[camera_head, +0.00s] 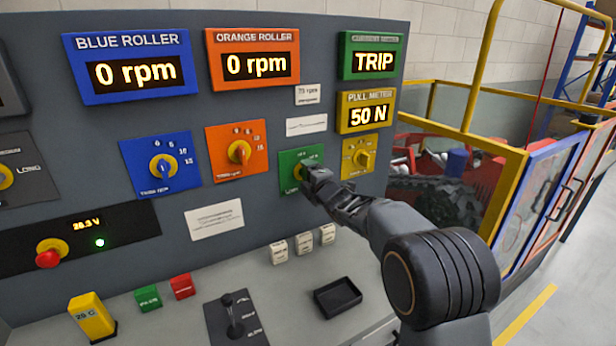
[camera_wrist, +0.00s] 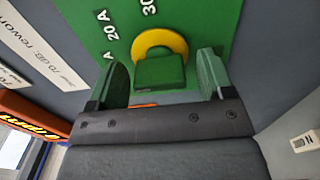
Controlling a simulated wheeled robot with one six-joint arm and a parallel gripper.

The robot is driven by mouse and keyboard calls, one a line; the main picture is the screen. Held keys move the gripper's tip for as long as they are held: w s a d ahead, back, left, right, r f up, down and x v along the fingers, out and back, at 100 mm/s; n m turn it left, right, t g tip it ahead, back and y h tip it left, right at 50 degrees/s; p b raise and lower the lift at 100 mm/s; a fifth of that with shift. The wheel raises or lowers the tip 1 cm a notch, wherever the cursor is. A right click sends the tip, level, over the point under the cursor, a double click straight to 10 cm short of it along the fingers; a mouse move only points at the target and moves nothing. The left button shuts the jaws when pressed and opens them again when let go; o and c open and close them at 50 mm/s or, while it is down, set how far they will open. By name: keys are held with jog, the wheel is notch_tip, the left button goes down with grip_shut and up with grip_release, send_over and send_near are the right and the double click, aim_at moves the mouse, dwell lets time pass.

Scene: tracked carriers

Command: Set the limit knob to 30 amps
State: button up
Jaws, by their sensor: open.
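The limit knob, a green grip on a yellow disc (camera_wrist: 158,70), sits on a green plate (camera_head: 287,162) low on the panel's right side. The wrist view shows the marks "20 A" and "30" on this plate, with "30" just above the disc. My gripper (camera_head: 310,181) is at the plate and hides part of the knob in the head view. In the wrist view my gripper (camera_wrist: 163,77) is open, one finger on each side of the knob, with gaps showing. I cannot tell which mark the knob points to.
A green display (camera_head: 372,55) reads TRIP; a yellow pull meter (camera_head: 365,111) reads 50 N. A yellow knob plate (camera_head: 362,155) is close right of my gripper, and an orange one (camera_head: 237,150) is to the left. Below stand small white blocks (camera_head: 303,244) and a black tray (camera_head: 338,297).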

jog(key=c, duration=0.9)
